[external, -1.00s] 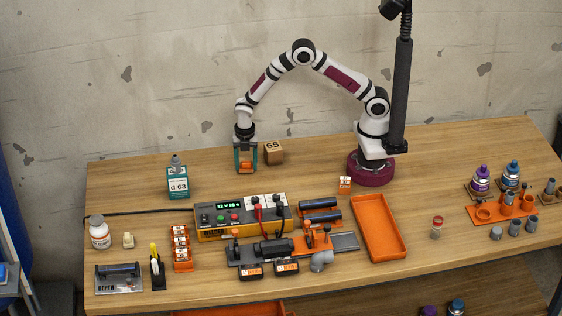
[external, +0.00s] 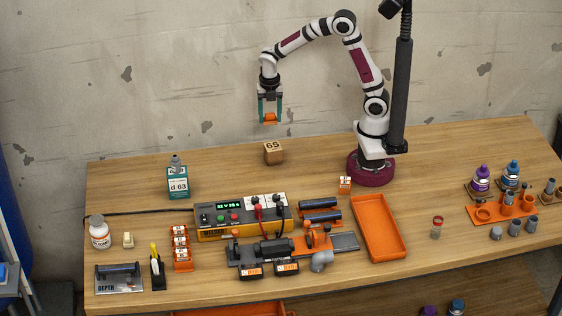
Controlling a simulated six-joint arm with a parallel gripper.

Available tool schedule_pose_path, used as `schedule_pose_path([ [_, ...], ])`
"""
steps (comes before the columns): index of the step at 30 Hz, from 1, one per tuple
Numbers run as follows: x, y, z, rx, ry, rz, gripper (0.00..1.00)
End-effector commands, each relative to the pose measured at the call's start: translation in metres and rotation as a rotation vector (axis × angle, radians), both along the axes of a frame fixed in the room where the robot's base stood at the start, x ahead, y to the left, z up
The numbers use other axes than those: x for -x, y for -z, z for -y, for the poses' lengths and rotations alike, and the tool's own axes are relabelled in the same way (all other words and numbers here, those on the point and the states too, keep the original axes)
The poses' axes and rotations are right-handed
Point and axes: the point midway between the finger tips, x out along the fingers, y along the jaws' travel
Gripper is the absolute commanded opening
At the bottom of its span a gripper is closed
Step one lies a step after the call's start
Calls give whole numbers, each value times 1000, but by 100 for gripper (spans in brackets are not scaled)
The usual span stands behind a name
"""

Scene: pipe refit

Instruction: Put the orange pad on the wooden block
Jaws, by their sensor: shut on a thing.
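My gripper (external: 270,117) is shut on the orange pad (external: 270,119) and holds it in the air between its teal fingers. The wooden block (external: 273,153), marked 65, stands on the table toward the back, almost straight below the pad in the picture. There is a clear gap between the pad and the block. Nothing lies on top of the block.
A teal box (external: 178,182) marked d 63 stands left of the block. A yellow meter unit (external: 240,216) with cables stands in front. An orange tray (external: 363,203) lies to the right. The table around the block is clear.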

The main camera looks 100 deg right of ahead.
Motion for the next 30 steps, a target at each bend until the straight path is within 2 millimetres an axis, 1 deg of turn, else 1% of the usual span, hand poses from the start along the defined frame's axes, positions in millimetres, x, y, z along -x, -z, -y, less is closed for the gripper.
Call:
schedule_pose_path([
  [1, 4, -6, -7, 1, -23, 1, 8],
  [2, 6, -6, -10, 1, -35, 0, 8],
  [5, 9, 16, -14, -2, -47, -7, 8],
  [6, 9, 27, -14, -2, -47, -8, 8],
  [10, 9, 51, -13, -2, -46, -6, 8],
  [12, 9, 67, -13, -2, -44, -7, 8],
  [15, 8, 83, -13, -1, -44, -4, 8],
  [17, 8, 87, -13, -1, -43, -3, 8],
  [26, 7, 89, -13, 0, -43, -1, 8],
  [27, 7, 89, -13, 0, -43, 0, 65],
  [29, 7, 89, -13, 0, -43, 0, 75],
  [30, 7, 89, -13, 0, -43, 0, 83],
])
